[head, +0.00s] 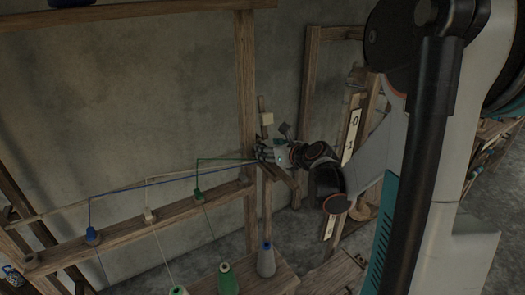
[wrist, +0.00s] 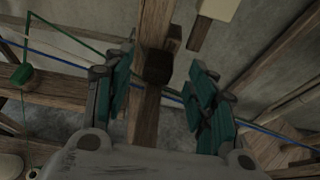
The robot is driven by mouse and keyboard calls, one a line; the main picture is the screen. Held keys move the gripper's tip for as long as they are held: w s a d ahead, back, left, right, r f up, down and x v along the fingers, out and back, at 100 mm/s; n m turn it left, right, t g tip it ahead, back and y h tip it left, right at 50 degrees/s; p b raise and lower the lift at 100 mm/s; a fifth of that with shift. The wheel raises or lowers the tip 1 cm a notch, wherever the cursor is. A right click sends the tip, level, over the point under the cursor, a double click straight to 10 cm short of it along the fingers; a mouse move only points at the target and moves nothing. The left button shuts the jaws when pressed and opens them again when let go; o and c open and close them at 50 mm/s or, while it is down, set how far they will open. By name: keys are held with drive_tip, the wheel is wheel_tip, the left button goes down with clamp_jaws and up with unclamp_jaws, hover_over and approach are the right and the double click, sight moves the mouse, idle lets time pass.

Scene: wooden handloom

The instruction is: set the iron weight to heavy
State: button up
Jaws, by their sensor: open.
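My gripper (head: 268,153) is at the wooden upright post in the middle of the head view. In the wrist view its two teal-padded fingers (wrist: 160,72) are spread apart. A small dark block (wrist: 158,66) shows between them, in front of a wooden bar; it may be the iron weight, but I cannot tell for sure. I see no contact between the fingers and this block. In the head view my gripper and wrist hide that spot, and no iron weight can be made out there. No heavy marking is readable.
A pale block (head: 267,118) sits just above my gripper. Blue, white and green threads run to the post from a wooden rail (head: 180,215). Green (head: 228,280) and blue-topped grey (head: 266,260) spools stand below. A pale marked board (head: 352,132) is to the right.

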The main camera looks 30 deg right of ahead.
drive_tip(key=b+x, duration=0.1)
drive_tip(key=x, duration=0.4)
